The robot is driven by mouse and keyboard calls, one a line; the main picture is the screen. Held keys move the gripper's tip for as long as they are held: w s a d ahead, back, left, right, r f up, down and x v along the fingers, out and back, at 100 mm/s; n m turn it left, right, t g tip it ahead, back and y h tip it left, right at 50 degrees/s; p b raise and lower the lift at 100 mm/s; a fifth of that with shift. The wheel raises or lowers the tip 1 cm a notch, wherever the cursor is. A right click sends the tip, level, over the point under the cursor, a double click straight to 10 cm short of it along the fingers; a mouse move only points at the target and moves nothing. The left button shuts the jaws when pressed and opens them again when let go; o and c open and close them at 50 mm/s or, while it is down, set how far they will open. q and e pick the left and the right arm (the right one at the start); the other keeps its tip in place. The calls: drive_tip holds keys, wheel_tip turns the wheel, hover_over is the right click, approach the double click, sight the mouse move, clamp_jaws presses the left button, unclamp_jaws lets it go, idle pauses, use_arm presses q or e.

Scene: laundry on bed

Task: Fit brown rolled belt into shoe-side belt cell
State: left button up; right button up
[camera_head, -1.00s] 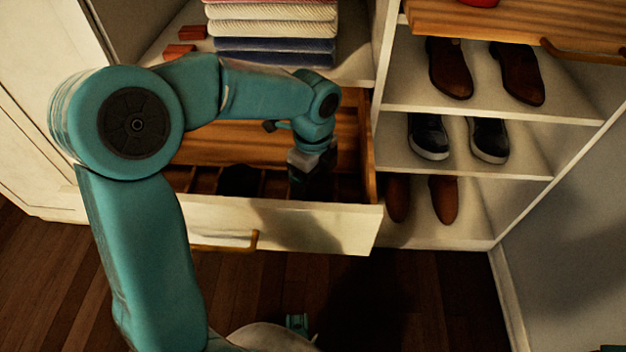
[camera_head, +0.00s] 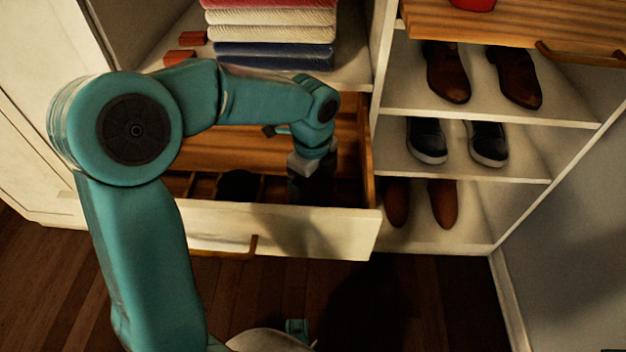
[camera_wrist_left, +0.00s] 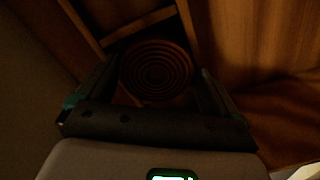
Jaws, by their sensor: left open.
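The rolled belt (camera_wrist_left: 155,70) shows in the left wrist view as a dark brown coil of concentric rings, lying in a drawer compartment beside wooden dividers. My left gripper (camera_wrist_left: 153,88) is open, with one finger on each side of the coil; whether the fingers touch it is too dark to tell. In the head view my left gripper (camera_head: 310,187) reaches down into the right part of the open drawer (camera_head: 300,230), on the side near the shoes. The belt is hidden there by the gripper and shadow. I do not see my right gripper.
A dark round item (camera_head: 238,184) lies in a drawer compartment to the left. The shoe shelves (camera_head: 470,170) stand right of the drawer. Folded clothes (camera_head: 272,35) are stacked on a shelf above. An upper wooden drawer (camera_head: 510,35) juts out at top right.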

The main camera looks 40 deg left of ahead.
sight(312, 186)
use_arm(q)
drive_tip(key=shift+s+f, duration=0.25)
drive_tip(key=shift+f, duration=0.5)
wheel_tip(312, 186, up, 14)
drive_tip(key=p, duration=0.5)
drive_tip(key=shift+w+a+f, duration=0.15)
drive_tip(key=shift+w+f, duration=0.05)
